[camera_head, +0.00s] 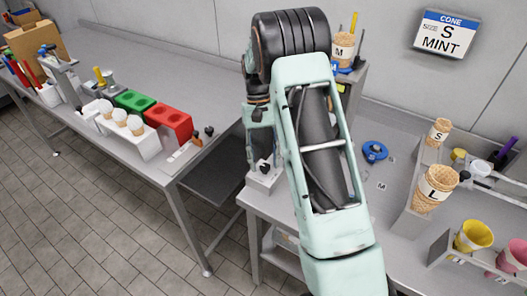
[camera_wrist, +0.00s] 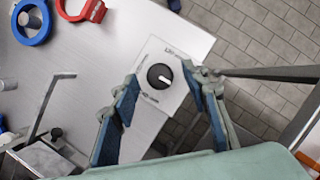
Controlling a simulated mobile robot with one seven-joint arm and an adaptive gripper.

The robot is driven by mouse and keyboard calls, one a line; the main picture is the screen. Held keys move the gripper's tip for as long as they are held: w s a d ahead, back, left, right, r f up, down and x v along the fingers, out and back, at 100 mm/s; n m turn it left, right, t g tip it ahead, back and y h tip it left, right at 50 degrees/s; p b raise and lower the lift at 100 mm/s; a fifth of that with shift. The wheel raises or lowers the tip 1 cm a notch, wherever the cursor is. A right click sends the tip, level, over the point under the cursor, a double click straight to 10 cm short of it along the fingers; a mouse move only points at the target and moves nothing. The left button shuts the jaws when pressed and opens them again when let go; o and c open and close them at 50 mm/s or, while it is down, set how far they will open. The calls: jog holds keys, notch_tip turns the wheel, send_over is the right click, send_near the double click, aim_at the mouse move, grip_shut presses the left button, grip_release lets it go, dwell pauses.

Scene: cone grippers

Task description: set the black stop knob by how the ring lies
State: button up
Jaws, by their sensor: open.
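The black stop knob (camera_wrist: 160,76) sits on a light square plate (camera_wrist: 179,98) near the table edge in the wrist view. Its white pointer mark points right in that view. Lettering beside it is too small to read surely. In the head view the knob (camera_head: 264,167) shows on a small grey box, below my gripper. My gripper (camera_wrist: 161,71) is open, its blue-padded fingers on either side of the knob in the picture; contact cannot be told. A blue ring (camera_wrist: 47,21) lies flat on the table; it also shows in the head view (camera_head: 368,147), behind a table letter M.
A red clamp-like part (camera_wrist: 95,10) lies near the ring. A wall sign (camera_head: 446,33) reads CONE SIZE S MINT. Cone stacks marked S (camera_head: 437,134) and L (camera_head: 434,190) stand at right, an M stack (camera_head: 343,50) behind. A second table (camera_head: 110,60) is at left.

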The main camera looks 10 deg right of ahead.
jog(key=v, duration=1.1)
jog(key=shift+r, duration=0.4)
jog(key=shift+w, duration=0.1)
